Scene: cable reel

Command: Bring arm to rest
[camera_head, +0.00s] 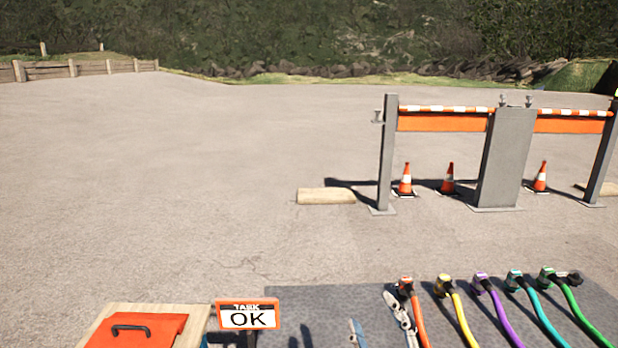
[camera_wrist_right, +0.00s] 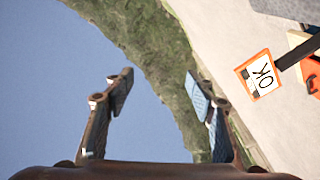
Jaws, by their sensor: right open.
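My right gripper (camera_head: 376,314) is at the bottom edge of the head view, over the dark grey surface (camera_head: 325,310). Its fingers are apart. In the right wrist view the two fingers (camera_wrist_right: 158,92) stand wide apart with nothing between them, against sky and a green slope. In the head view the orange cable (camera_head: 418,315) lies just right of the gripper in the picture; I cannot tell how far apart they are. My left gripper is not in view.
Yellow (camera_head: 463,320), purple (camera_head: 498,310), teal (camera_head: 540,318) and green (camera_head: 583,318) cables lie at the lower right. A sign (camera_head: 248,314) reading "TASK OK" stands beside an orange lid (camera_head: 138,331). Beyond, open pavement leads to a striped barrier (camera_head: 442,122) and cones (camera_head: 405,181).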

